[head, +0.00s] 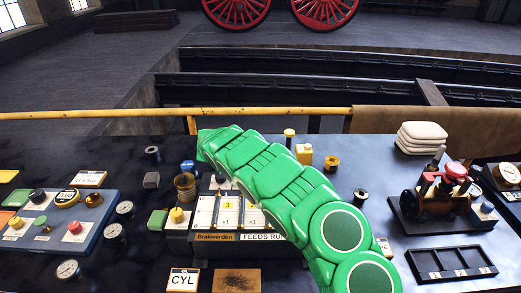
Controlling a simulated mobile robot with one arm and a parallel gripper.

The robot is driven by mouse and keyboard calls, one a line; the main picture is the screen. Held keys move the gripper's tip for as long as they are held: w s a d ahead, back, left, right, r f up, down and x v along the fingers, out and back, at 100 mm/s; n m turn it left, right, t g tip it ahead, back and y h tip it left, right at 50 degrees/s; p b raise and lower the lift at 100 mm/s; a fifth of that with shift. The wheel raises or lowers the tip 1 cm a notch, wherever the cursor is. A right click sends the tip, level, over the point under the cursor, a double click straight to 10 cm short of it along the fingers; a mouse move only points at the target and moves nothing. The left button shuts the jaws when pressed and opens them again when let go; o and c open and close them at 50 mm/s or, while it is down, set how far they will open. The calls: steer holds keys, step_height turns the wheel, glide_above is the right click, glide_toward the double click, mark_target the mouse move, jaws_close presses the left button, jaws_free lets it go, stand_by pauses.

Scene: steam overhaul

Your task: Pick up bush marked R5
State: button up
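No marking R5 can be read on any part, so I cannot tell which one is the bush. Small round parts that could be bushes stand on the dark bench: a dark one (153,154) at the back left, a dark one (360,198) right of my arm, and a yellow one (331,164) behind my arm. My green arm reaches from the bottom right to the back left over the bench. Its gripper and fingertips do not show, and the arm hides part of the bench middle.
A card rack (229,237) labelled "FEEDS RU..." stands under my arm. A blue panel (50,245) with knobs and gauges are at left. A red-handled fixture (443,200) and an empty black tray (450,263) are at right. A yellow rail (100,115) runs behind the bench.

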steer(key=c, duration=1.3)
steer(key=shift+r, duration=0.1)
steer(key=shift+r, duration=0.6)
steer(key=shift+s+d+r, duration=0.4)
steer(key=shift+s+r, duration=1.55)
steer(key=shift+s, duration=0.35)
steer(key=shift+s+d+r, duration=0.35)
steer(key=shift+s+r, duration=1.55)
steer(key=shift+s, duration=0.4)
steer(key=shift+s+d+r, duration=0.4)
steer(key=shift+s+r, duration=1.55)
steer(key=shift+s, duration=0.35)
